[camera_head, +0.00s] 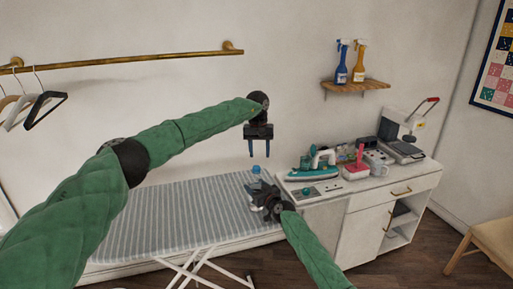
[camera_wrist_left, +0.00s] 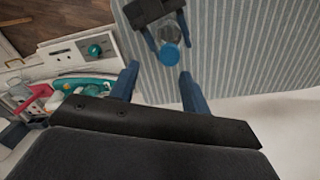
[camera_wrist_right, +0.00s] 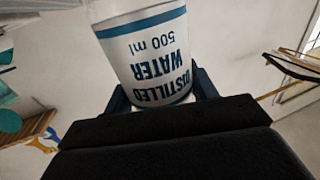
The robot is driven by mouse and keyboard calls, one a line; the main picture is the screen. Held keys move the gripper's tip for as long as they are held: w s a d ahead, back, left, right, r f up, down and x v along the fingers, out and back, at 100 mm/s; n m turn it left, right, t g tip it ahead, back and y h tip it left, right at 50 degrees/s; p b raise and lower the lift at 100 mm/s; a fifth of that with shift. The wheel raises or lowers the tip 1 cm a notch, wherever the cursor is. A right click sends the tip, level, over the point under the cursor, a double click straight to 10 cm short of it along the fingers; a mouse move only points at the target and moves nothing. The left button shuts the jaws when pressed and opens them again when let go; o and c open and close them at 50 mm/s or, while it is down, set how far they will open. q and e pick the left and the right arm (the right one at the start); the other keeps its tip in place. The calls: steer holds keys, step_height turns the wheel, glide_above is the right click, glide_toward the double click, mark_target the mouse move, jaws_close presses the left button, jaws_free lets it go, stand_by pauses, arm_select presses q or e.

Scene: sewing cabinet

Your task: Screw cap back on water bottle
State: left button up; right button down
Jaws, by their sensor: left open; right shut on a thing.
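The water bottle (camera_wrist_right: 150,50) is white with dark lettering, "DISTILLED WATER 500 ml". My right gripper (camera_head: 256,187) is shut on it above the right end of the ironing board; its fingers flank the bottle in the right wrist view. The blue cap (camera_head: 256,169) shows at the bottle's top end. In the left wrist view the cap (camera_wrist_left: 169,54) is a blue disc beside the clear part of the bottle; whether it is seated or loose I cannot tell. My left gripper (camera_head: 260,155) is open and empty, pointing down above the cap, apart from it.
The striped ironing board (camera_head: 170,215) lies below, mostly bare. The white cabinet (camera_head: 330,214) to the right carries a teal iron (camera_head: 313,170), a pink item (camera_head: 357,165) and a heat press (camera_head: 402,148). A wall shelf (camera_head: 355,87) holds two spray bottles.

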arm_select(q)
steer(key=n, duration=0.7)
steer(key=shift+r, duration=0.3)
steer(key=n, duration=0.5)
steer(key=shift+r+n, duration=0.25)
steer(key=shift+n, duration=0.15)
steer(key=n, duration=0.6)
steer(key=shift+w+a+r+n, duration=0.1)
steer(key=shift+a+r+n, duration=0.1)
steer(key=shift+n, duration=0.2)
steer(key=n, duration=0.5)
steer(key=shift+r+n, duration=0.1)
steer(key=shift+n, duration=0.2)
steer(key=n, duration=0.7)
steer(key=shift+a, duration=0.2)
steer(key=n, duration=0.5)
steer(key=shift+a+n+y, duration=0.1)
steer(key=shift+n+y, duration=0.2)
steer(key=n, duration=1.2)
